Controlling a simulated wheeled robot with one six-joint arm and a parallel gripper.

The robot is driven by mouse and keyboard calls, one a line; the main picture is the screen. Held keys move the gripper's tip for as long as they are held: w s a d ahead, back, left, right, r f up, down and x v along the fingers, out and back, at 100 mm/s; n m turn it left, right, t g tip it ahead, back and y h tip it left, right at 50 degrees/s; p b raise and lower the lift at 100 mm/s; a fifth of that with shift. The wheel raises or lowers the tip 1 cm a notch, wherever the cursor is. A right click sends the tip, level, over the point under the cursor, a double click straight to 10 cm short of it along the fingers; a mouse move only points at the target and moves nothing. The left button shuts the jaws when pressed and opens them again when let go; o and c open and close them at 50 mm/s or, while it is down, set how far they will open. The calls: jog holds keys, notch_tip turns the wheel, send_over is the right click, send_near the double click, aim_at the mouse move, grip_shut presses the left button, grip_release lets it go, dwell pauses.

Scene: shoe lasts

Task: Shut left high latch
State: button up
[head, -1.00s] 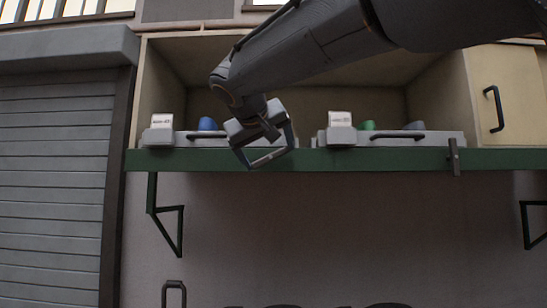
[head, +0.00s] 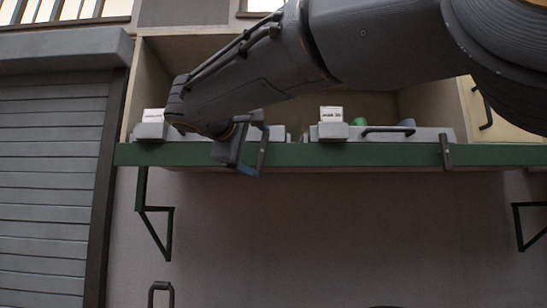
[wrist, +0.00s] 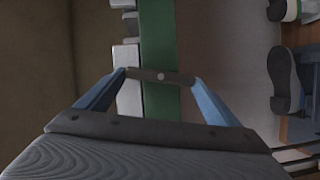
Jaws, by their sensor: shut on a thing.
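The left high latch (head: 263,152) is a short dark bar on the front edge of the green shelf (head: 350,155). It stands close to upright across that edge, reaching slightly above and below it. In the wrist view the latch (wrist: 160,77) spans between the two blue fingers of my gripper (wrist: 161,78), with a pale pivot dot at its middle. The fingertips press on its two ends. In the head view my gripper (head: 259,150) is at the shelf edge, and my arm hides part of the tray behind it.
A second upright latch (head: 446,151) is on the right of the shelf edge. A grey tray (head: 390,134) with a dark handle and a white label card (head: 331,114) sits behind it. A grey shutter (head: 50,190) is at the left.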

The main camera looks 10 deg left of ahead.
jog(key=shift+f+n+t+b, duration=0.15)
jog(key=shift+n+t+b, duration=0.35)
jog(key=shift+n, duration=0.5)
jog(key=o, duration=0.9)
jog(key=shift+s+a+b, duration=0.2)
jog(key=shift+s+b, duration=0.2)
jog(key=shift+s, duration=0.9)
jog(key=shift+s+a+b, duration=0.25)
jog(key=shift+s+b, duration=0.15)
jog(key=shift+s, duration=0.85)
jog(key=shift+s+a+b, duration=0.2)
jog(key=shift+s+b, duration=0.2)
jog(key=shift+s, duration=0.9)
jog(key=shift+d, duration=0.1)
